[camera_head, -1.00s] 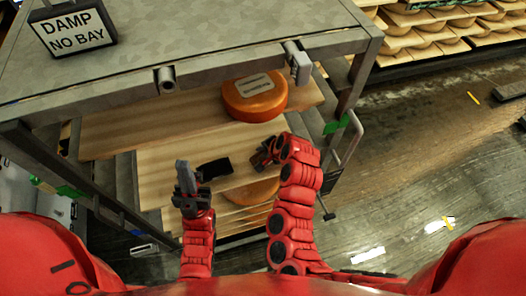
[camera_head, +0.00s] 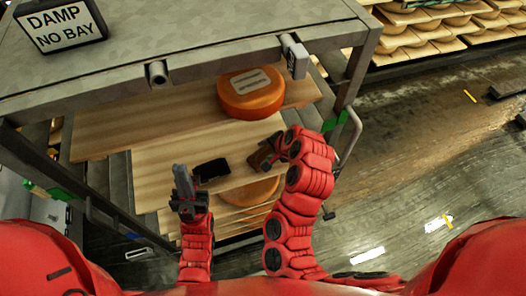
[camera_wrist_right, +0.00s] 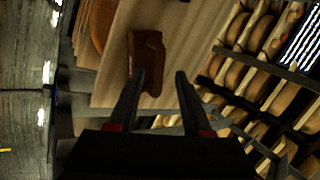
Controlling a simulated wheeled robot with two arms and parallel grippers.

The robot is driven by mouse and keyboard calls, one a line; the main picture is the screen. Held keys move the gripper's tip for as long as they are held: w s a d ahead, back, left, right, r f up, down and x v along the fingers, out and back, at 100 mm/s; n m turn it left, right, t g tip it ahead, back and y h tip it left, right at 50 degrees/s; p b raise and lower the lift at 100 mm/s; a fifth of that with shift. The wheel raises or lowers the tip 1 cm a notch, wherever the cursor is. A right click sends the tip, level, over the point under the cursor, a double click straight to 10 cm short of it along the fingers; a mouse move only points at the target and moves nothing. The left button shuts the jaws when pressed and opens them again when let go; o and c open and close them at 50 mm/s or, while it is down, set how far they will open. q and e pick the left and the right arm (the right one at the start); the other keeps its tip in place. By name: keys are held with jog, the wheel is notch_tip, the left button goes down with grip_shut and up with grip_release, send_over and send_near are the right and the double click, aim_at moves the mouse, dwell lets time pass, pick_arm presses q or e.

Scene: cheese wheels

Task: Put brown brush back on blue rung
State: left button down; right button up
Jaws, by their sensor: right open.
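The brown brush (camera_head: 261,157) lies on a pale wooden shelf board, close to my right gripper's fingers. In the right wrist view the brown brush (camera_wrist_right: 148,58) lies ahead of the open right gripper (camera_wrist_right: 161,74), whose left finger tip overlaps its near end in the picture. The brush is not gripped. In the head view my right gripper (camera_head: 273,152) reaches in from the right and partly hides the brush. My left gripper (camera_head: 184,188) is upright in front of the shelf, left of a dark block (camera_head: 212,171); its jaw opening is unclear. I cannot make out a blue rung.
An orange cheese wheel (camera_head: 252,92) sits on the board above, and another wheel (camera_head: 249,190) shows lower down. The grey rack top (camera_head: 210,35) overhangs the boards and carries a sign (camera_head: 60,28). Rack posts stand on both sides. Open floor (camera_head: 430,150) lies to the right.

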jog(key=p+v, duration=0.2)
jog(key=v, duration=0.3)
jog(key=shift+s+d+r+p, duration=0.1)
jog(key=shift+s+r+p, duration=0.05)
jog(key=shift+r+p, duration=0.15)
jog(key=shift+f, duration=0.1)
